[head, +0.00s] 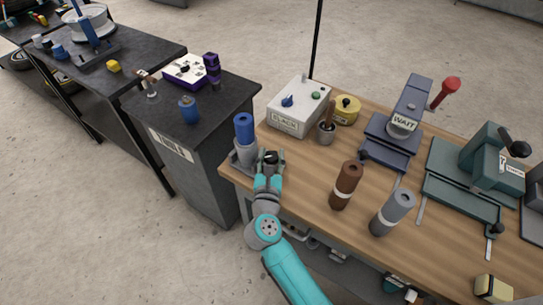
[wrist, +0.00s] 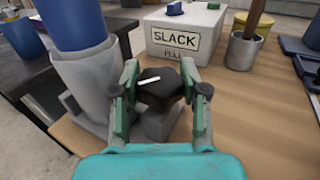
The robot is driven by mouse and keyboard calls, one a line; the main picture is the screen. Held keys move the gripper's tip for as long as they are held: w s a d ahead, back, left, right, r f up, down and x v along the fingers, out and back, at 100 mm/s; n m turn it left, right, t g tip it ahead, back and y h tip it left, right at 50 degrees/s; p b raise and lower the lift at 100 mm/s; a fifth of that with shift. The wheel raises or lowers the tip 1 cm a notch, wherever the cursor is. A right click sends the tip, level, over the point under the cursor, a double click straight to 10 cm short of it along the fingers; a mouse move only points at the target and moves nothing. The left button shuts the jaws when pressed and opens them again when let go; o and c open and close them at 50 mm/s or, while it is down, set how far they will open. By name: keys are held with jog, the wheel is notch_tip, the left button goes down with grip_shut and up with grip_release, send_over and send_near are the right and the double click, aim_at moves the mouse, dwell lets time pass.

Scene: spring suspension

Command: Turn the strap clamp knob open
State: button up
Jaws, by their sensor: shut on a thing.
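The clamp knob (wrist: 158,82) is black with a white pointer line, on a small grey block (wrist: 160,122) in the wrist view. The line lies nearly crosswise, tilted slightly up to the right. My gripper (head: 269,158) is shut on the knob, with one green finger on each side of it. In the wrist view my gripper (wrist: 160,80) hides the knob's sides. Just left stands a grey holder (wrist: 88,85) with a blue cylinder (wrist: 72,20) upright in it. The blue cylinder (head: 244,128) also shows in the head view.
A white box (head: 297,107) labelled SLACK, with a blue knob and a green button, stands behind. A grey pot (head: 326,134) with a stick is to its right. Brown (head: 346,185) and grey (head: 393,212) cylinders stand to the right on the wooden bench.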

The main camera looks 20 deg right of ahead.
jog(key=shift+n+t+y, duration=0.7)
jog(key=shift+n+y, duration=0.5)
jog(key=shift+y, duration=0.6)
jog(key=shift+n+y, duration=0.7)
jog(key=shift+y, duration=0.3)
jog(key=o, duration=0.9)
jog(key=s+a, duration=0.1)
jog(key=s, duration=1)
jog(key=shift+s+a, duration=0.35)
jog(key=shift+s, duration=0.05)
